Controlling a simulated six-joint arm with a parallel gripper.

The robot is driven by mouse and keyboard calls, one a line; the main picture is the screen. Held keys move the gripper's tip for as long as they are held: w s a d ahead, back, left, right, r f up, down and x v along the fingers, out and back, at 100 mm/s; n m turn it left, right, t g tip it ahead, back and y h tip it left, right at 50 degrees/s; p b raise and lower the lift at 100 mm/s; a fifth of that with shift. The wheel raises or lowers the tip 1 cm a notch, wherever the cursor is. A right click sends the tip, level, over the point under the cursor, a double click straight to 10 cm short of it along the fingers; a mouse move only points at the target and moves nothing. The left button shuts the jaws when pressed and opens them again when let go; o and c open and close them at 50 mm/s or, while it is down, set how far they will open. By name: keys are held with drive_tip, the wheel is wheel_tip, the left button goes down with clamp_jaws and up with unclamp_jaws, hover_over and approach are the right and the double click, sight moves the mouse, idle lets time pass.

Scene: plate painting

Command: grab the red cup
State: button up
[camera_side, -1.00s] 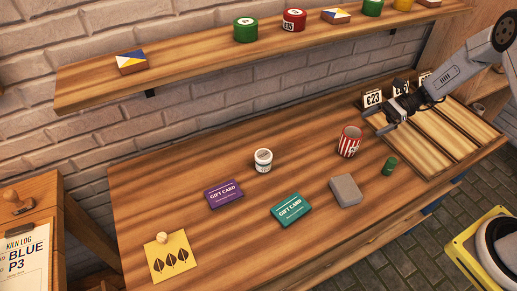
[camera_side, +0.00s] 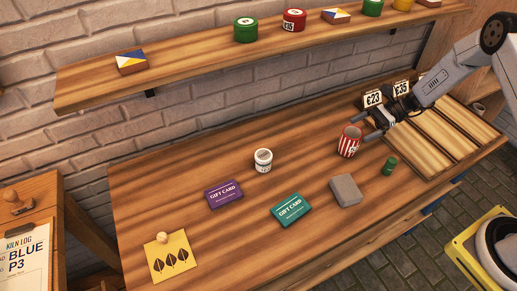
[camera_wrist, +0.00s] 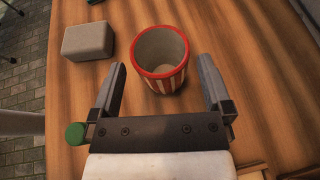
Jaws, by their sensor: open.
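The red cup (camera_side: 349,141) has red and white stripes and stands upright on the wooden table, right of the middle in the side view. In the wrist view the red cup (camera_wrist: 161,62) shows its red rim and empty inside, just ahead of the fingertips and roughly centred between them. My gripper (camera_side: 366,127) is open, right beside the cup in the side view. In the wrist view my gripper (camera_wrist: 163,72) has its two fingers apart with nothing held. Whether a finger touches the cup I cannot tell.
A grey block (camera_side: 345,190) and a green cylinder (camera_side: 389,166) stand close to the cup. A white jar (camera_side: 263,160), a purple gift card (camera_side: 224,194) and a teal gift card (camera_side: 291,209) lie further left. A wooden tray (camera_side: 420,146) with price signs is at right.

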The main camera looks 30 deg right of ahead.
sight(344, 137)
drive_tip(key=shift+x, duration=2)
drive_tip(key=shift+c, duration=0.2)
drive_tip(key=c, duration=1.1)
drive_tip(key=shift+r, duration=0.2)
drive_tip(key=shift+r, duration=0.85)
drive_tip(key=s+r, duration=0.3)
drive_tip(key=s, duration=0.1)
drive_tip(key=s+r, duration=0.4)
drive_tip(key=s, duration=0.1)
drive_tip(key=s+a+r, duration=0.1)
drive_tip(key=s+r, duration=0.3)
drive_tip(key=s, duration=0.1)
